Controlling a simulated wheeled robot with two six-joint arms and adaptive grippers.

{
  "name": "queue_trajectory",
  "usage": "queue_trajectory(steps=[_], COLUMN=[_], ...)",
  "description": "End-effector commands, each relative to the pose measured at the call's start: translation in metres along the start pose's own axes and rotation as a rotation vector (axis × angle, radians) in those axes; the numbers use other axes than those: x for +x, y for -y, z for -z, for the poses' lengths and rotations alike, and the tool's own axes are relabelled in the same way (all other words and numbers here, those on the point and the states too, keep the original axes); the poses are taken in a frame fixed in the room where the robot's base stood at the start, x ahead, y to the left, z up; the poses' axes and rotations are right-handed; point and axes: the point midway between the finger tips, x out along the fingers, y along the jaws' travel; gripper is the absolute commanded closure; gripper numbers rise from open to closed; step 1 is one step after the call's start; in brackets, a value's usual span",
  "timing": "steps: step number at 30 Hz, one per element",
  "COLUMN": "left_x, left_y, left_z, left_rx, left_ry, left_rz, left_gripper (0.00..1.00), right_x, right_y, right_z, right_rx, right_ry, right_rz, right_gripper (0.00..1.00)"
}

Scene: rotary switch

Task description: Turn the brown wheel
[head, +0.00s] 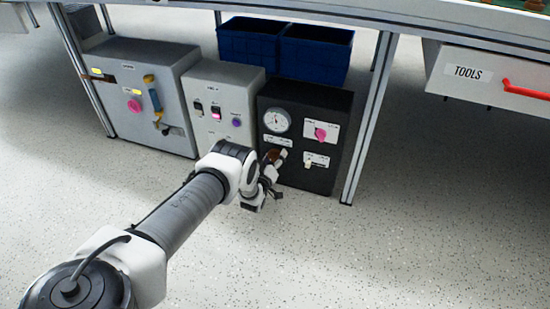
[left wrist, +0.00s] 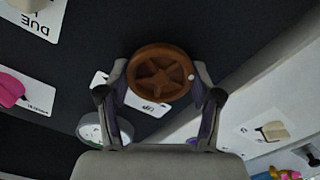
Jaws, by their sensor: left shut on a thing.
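The brown wheel (left wrist: 160,75) is a round handwheel with a star-shaped hub and a small pale dot near its right rim in the left wrist view. It sits on the front of the black box (head: 310,105), where it shows partly in the head view (head: 271,156). My left gripper (left wrist: 161,82) is shut on the wheel, one finger at each side of its rim. In the head view the left gripper (head: 275,168) is at the lower left of the black box's front. My right gripper is in neither view.
The black box also carries a gauge (head: 277,121), a pink knob (head: 320,134) and a pale switch (head: 309,164). A light grey box (head: 222,80) and a grey box (head: 150,70) stand to the left. A table leg (head: 366,120) stands close on the right. Open floor lies in front.

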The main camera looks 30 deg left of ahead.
Motion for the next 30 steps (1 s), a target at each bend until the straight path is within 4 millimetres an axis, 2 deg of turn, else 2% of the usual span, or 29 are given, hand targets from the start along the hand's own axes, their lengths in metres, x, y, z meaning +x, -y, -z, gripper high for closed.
queue_trajectory(steps=[11, 12, 13, 14, 25, 30], left_x=[0.001, 0.001, 0.001, 0.001, -0.003, -0.028], left_y=[0.0, 0.0, 0.0, 0.0, 0.0, 0.001], left_z=[0.001, 0.001, 0.001, 0.001, 0.0, 0.0], left_rx=[-0.005, -0.005, -0.005, -0.005, -0.004, -0.004], left_ry=[-0.001, -0.002, -0.002, -0.001, -0.001, 0.002], left_rz=[0.0, 0.0, 0.0, 0.0, 0.0, 0.004], left_gripper=[0.7, 0.25, 0.14, 0.1, 0.1, 0.1], right_x=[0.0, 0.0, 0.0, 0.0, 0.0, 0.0], right_y=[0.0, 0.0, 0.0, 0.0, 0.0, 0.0], right_z=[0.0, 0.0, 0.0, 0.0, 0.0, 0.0], right_rx=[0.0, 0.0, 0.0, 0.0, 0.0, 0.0], right_ry=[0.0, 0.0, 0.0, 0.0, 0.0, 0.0], right_rz=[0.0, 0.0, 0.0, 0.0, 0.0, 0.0], right_gripper=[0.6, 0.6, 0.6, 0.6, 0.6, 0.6])
